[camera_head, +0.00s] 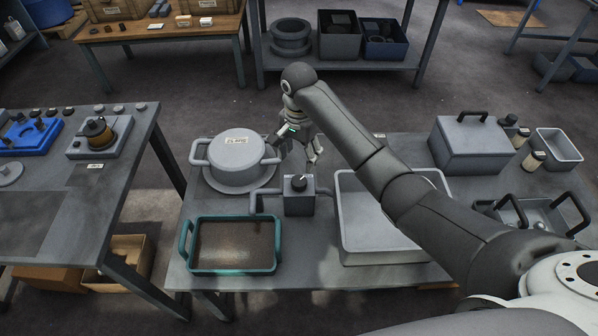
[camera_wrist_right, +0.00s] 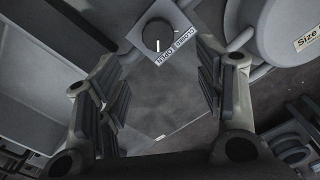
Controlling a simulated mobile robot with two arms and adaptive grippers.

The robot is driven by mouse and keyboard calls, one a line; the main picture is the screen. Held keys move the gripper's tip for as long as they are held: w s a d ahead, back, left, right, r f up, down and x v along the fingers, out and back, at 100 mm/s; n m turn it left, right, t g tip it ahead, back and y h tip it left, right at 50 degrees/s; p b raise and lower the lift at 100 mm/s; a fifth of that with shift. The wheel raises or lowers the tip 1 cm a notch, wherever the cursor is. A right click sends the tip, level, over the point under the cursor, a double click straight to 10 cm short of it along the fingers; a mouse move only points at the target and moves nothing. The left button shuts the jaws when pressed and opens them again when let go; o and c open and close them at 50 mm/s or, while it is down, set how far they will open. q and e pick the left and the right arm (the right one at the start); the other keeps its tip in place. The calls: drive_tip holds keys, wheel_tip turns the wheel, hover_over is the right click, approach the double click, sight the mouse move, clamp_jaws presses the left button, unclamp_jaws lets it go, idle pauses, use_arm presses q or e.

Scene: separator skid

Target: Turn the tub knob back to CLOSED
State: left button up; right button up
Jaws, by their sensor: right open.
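The tub knob (camera_head: 298,182) is a dark round knob on top of a small grey valve box (camera_head: 299,204), between the teal-rimmed tray and the pale tub. In the right wrist view the knob (camera_wrist_right: 157,35) shows a white pointer line on the side of the OPEN label; the CLOSED label sits to the right. My right gripper (camera_head: 296,156) is open and empty, just behind and above the box. In its wrist view the spread fingers (camera_wrist_right: 160,85) lie below the knob, apart from it. My left gripper is not in view.
A lidded round pot (camera_head: 237,150) stands left of the gripper. A teal-handled tray (camera_head: 235,219) is at front left, and an open pale tub (camera_head: 382,250) lies under my right arm. A grey lidded box (camera_head: 468,150) stands farther right.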

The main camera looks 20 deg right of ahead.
hover_over(299, 181)
wheel_tip(299, 181, down, 6)
drive_tip(key=shift+r, duration=0.2)
wheel_tip(299, 181, down, 4)
drive_tip(key=shift+f, duration=0.2)
drive_tip(key=shift+w+f, duration=0.1)
drive_tip(key=shift+f, duration=0.15)
drive_tip(key=c, duration=1)
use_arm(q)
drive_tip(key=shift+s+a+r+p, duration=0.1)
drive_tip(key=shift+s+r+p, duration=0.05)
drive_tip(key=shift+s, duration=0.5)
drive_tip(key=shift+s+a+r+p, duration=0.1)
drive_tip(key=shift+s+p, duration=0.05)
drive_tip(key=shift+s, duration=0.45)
